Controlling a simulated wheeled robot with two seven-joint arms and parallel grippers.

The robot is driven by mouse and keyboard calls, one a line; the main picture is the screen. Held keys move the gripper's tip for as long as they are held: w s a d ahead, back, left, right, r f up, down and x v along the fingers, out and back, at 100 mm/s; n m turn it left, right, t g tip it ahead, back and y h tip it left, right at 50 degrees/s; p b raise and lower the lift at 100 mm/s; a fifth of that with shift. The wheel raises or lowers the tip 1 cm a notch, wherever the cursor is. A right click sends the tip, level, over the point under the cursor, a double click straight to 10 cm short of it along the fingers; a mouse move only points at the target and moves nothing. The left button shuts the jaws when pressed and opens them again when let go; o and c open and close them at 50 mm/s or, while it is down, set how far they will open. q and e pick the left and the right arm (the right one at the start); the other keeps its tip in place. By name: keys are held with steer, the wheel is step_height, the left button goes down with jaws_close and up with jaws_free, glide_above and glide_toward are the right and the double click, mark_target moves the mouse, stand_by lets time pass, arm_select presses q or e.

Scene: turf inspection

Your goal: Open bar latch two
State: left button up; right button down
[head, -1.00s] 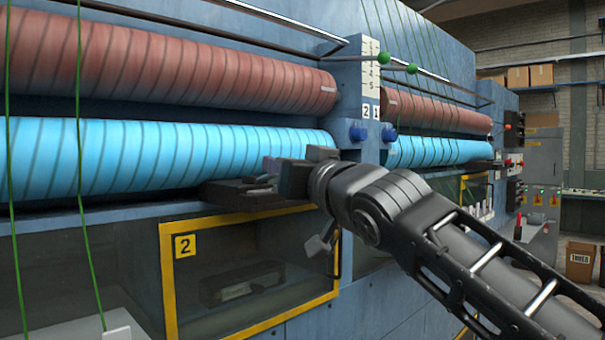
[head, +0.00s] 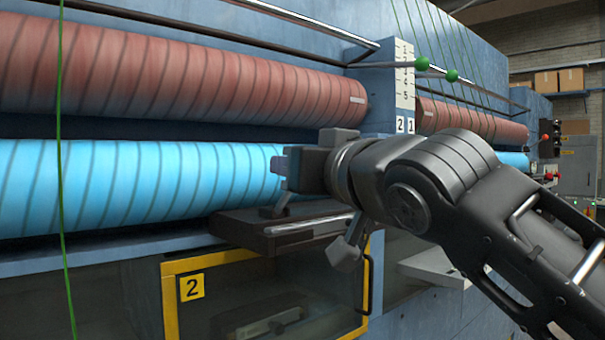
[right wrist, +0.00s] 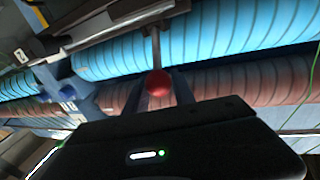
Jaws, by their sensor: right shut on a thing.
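My right gripper (head: 286,176) reaches in from the right in the head view, in front of the blue roller and above a dark ledge (head: 238,228). In the right wrist view a red ball knob (right wrist: 158,83) sits between the fingers, and the gripper is shut on it. A thin stem (right wrist: 156,48) runs from the knob to a pale metal bar (right wrist: 140,10) at the top of that view. In the head view the gripper hides the knob. My left gripper is out of view.
A red-brown roller (head: 180,70) lies above the lit blue roller (head: 120,190). Green cords (head: 60,200) hang in front of the rollers. A rail with green knobs (head: 422,64) juts out at upper right. A pale tray (head: 435,268) lies below my right arm.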

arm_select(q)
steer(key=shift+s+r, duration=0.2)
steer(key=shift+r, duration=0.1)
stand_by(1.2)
